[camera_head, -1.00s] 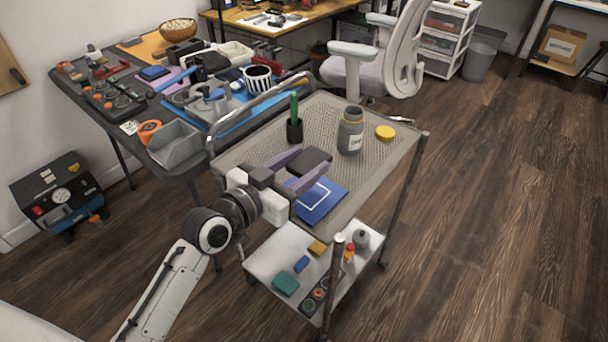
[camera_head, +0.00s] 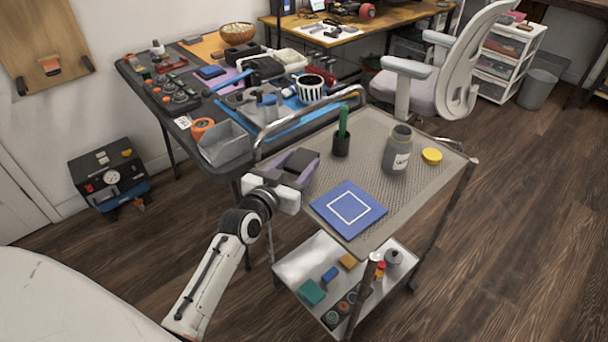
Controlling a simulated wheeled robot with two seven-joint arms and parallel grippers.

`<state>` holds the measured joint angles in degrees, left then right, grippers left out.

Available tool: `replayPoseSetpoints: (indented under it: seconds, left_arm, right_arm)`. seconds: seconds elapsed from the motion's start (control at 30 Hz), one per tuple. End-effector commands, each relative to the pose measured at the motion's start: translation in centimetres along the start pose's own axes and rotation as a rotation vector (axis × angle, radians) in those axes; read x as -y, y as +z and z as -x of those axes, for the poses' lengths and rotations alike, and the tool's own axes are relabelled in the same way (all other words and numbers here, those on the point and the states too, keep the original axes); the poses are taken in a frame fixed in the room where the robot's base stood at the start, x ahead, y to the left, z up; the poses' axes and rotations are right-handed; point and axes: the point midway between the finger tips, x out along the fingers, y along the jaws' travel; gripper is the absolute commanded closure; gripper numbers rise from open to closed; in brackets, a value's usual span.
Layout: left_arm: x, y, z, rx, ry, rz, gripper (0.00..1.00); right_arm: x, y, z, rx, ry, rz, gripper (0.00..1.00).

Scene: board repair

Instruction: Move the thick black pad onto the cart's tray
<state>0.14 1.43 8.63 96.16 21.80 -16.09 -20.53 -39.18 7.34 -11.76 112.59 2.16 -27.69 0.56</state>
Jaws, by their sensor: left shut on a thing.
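The thick black pad (camera_head: 300,160) is a dark block between the purple fingers of my left gripper (camera_head: 297,164). My left gripper is shut on it at the left side of the cart's upper tray (camera_head: 410,222). The pad is left of a blue square mat (camera_head: 348,208) with a white square outline, which lies on the tray. The fingers partly hide the pad's sides, and I cannot tell whether its underside touches the tray. My right gripper is not in view.
A black cup with a green item (camera_head: 341,143), a grey jar (camera_head: 397,152) and a yellow lid (camera_head: 431,156) stand on the tray. The cart's metal handle (camera_head: 300,122) rises at its left end. A crowded workbench (camera_head: 165,120) is behind. The tray's front right is clear.

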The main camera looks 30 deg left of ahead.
Motion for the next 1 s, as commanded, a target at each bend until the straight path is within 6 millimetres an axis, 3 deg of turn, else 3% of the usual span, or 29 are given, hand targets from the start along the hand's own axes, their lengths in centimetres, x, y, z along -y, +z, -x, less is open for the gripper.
replayPoseSetpoints:
  seconds: [0.27, 0.67, 0.7, 0.77, 1.0]
  left_arm:
    - [0.0, 3.4, -0.5, -0.002, 0.0, -0.001, 0.84]
    - [0.0, 3.9, -0.6, -0.004, 0.0, -0.001, 0.84]
    - [0.0, 3.9, -0.6, 0.0, 0.0, 0.0, 0.47]
    - [0.0, 3.9, -0.6, 0.0, 0.0, 0.0, 0.36]
    - [0.0, 3.9, -0.6, 0.0, 0.0, 0.0, 0.35]
  right_arm:
    - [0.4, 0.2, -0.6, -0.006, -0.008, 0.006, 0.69]
    - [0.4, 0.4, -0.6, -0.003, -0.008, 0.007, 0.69]
    - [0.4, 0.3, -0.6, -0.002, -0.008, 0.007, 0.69]
    - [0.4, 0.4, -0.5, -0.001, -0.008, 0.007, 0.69]
    - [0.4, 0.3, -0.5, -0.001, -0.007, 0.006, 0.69]
